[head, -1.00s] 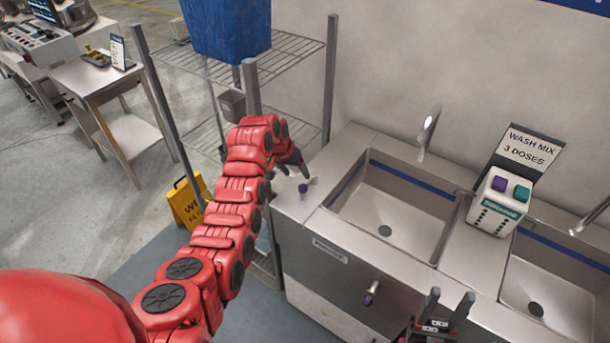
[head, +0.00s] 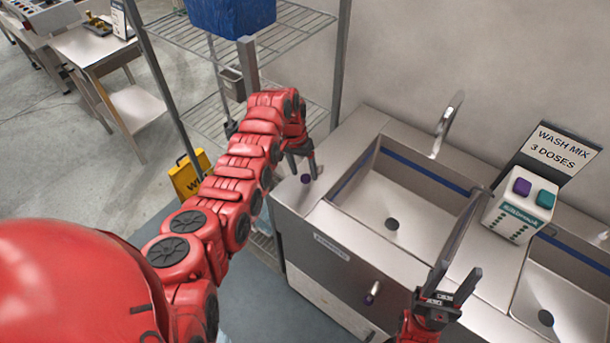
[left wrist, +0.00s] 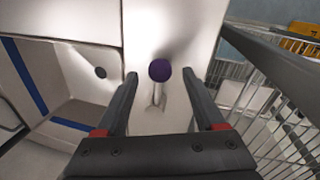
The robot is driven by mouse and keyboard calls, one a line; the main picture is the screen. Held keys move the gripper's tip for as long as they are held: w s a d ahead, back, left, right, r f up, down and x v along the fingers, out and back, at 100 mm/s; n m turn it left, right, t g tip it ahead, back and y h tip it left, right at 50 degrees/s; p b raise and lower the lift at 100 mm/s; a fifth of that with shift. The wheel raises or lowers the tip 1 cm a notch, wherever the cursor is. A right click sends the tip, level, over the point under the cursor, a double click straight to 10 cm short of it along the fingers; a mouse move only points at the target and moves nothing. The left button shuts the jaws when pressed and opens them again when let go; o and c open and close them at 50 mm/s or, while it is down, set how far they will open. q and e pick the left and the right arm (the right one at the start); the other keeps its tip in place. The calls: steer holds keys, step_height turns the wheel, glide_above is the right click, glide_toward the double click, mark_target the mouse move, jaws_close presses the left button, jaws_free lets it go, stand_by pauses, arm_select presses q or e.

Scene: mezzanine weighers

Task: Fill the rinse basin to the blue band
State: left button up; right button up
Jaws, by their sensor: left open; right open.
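The left basin (head: 350,200) is a steel sink with a blue band (head: 430,168) around its upper inner wall and a dark drain at its floor. I see no water in it. A curved tap (head: 447,122) stands behind it. A purple knob (head: 306,178) sits on the counter left of this basin. My left gripper (head: 302,170) is open just at the knob. In the left wrist view the purple knob (left wrist: 160,70) shows between the fingertips, with a gap on each side. My right gripper (head: 456,274) is open and empty in front of the counter.
A second basin (head: 545,285) lies to the right. Between them stands a white dispenser (head: 515,215) with purple and teal buttons and a "WASH MIX 3 DOSES" sign (head: 562,148). A purple-tipped handle (head: 373,292) juts from the front.

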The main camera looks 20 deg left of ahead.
arm_select(q)
steer(key=shift+d+f, duration=0.2)
steer(key=shift+f, duration=0.8)
steer(key=shift+c, duration=0.2)
jaws_close()
steer(key=shift+b, duration=0.3)
